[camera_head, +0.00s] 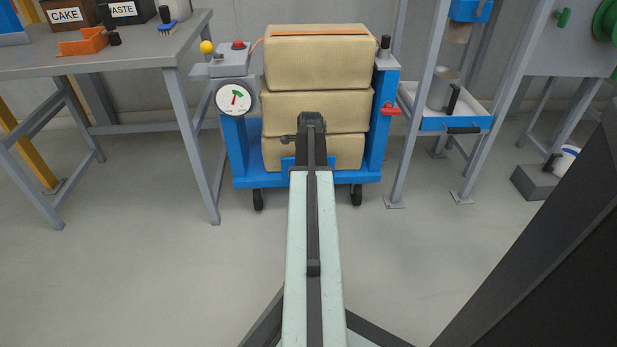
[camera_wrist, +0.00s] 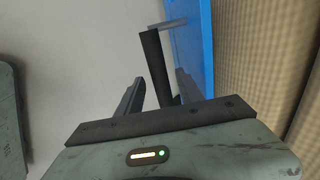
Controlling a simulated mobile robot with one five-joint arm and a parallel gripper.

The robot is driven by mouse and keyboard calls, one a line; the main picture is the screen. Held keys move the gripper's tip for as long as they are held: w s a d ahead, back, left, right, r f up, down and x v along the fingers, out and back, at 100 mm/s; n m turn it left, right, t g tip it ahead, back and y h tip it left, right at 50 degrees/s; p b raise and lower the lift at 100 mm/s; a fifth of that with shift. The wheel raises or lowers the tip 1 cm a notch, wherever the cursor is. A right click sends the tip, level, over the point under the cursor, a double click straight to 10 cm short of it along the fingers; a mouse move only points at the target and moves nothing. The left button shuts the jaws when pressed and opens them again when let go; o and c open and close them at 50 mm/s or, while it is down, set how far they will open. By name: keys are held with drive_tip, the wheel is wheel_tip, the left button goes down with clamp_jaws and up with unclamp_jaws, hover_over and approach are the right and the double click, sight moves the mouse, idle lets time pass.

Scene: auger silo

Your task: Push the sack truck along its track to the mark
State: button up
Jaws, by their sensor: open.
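The sack truck (camera_head: 250,180) is a blue wheeled frame holding a stack of three tan sacks (camera_head: 318,60) under an orange strap. It stands upright on the floor, straight ahead in the head view. My gripper (camera_head: 311,128) is in front of the stack, its fingers largely hidden by my arm. In the wrist view, my gripper (camera_wrist: 159,78) is open, with a dark bar (camera_wrist: 152,55) showing between its fingers. The bar lies beside the truck's blue side (camera_wrist: 196,40); I cannot tell whether a finger touches it. No track or mark can be made out.
A grey table (camera_head: 130,58) with boxes and an orange tray (camera_head: 82,43) stands left of the truck. A grey-legged stand (camera_head: 407,150) with a blue-edged tray (camera_head: 430,124) is close on the right. A grey block (camera_head: 537,183) lies farther right. The floor in front is clear.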

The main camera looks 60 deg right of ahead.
clamp_jaws()
idle(1.2)
